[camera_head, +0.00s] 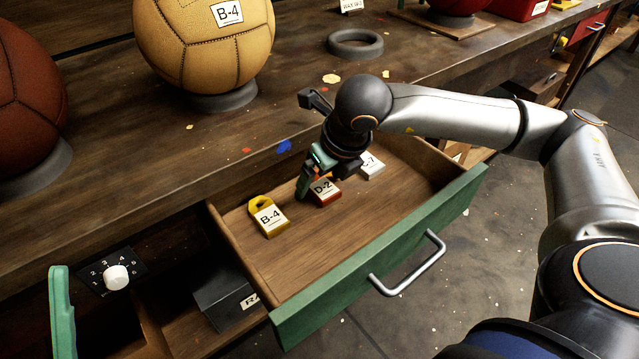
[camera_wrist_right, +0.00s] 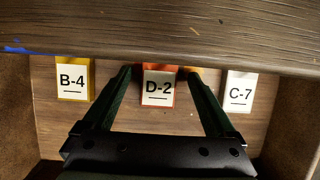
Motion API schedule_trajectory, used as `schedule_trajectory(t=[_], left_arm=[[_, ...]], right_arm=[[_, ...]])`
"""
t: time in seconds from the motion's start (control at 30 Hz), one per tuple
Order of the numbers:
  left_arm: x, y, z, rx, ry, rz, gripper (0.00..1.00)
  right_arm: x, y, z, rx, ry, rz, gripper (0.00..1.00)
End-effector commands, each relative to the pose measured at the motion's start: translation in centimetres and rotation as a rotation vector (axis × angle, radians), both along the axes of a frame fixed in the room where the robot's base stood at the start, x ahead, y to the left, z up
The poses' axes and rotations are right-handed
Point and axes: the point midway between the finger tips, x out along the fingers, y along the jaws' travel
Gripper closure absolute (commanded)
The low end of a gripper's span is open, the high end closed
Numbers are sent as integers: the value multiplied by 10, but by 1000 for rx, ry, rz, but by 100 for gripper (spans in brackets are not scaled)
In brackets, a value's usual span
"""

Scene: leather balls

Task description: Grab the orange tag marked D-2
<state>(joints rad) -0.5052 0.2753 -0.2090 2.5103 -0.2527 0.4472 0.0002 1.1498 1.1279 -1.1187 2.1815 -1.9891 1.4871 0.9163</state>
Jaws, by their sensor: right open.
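The orange tag marked D-2 (camera_head: 326,194) lies in the open drawer (camera_head: 375,262), between a yellow tag marked B-4 (camera_head: 268,217) and a white tag marked C-7 (camera_head: 371,167). In the right wrist view the D-2 tag (camera_wrist_right: 158,88) shows between the two fingers. My right gripper (camera_head: 313,182) is open, with its green fingers (camera_wrist_right: 158,76) on either side of that tag. I cannot tell whether they touch it. The tag's far end is partly hidden. A green finger of my left gripper (camera_head: 62,310) shows at the lower left; its opening cannot be judged.
The bench top edge (camera_head: 230,165) overhangs the back of the drawer. The yellow ball marked B-4 (camera_head: 205,45), a red-brown ball (camera_head: 25,100) and an empty ring stand (camera_head: 355,43) are on the bench. The drawer's front half is bare.

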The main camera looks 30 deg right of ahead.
Motion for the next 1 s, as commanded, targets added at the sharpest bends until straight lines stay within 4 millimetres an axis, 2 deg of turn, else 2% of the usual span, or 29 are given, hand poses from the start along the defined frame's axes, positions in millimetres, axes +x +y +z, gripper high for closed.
schedule_trajectory(t=[0.1, 0.9, 1.0], left_arm=[[0, 0, 0, 0, 1, 0, 0], [0, 0, 0, 0, 3, 0, 0], [1, 0, 0, 0, 4, 1, 0]], right_arm=[[0, 0, 0, 0, 0, 1, 9], [0, 0, 1, 0, 0, 0, 98], [0, 0, 1, 0, -1, 0, 98]])
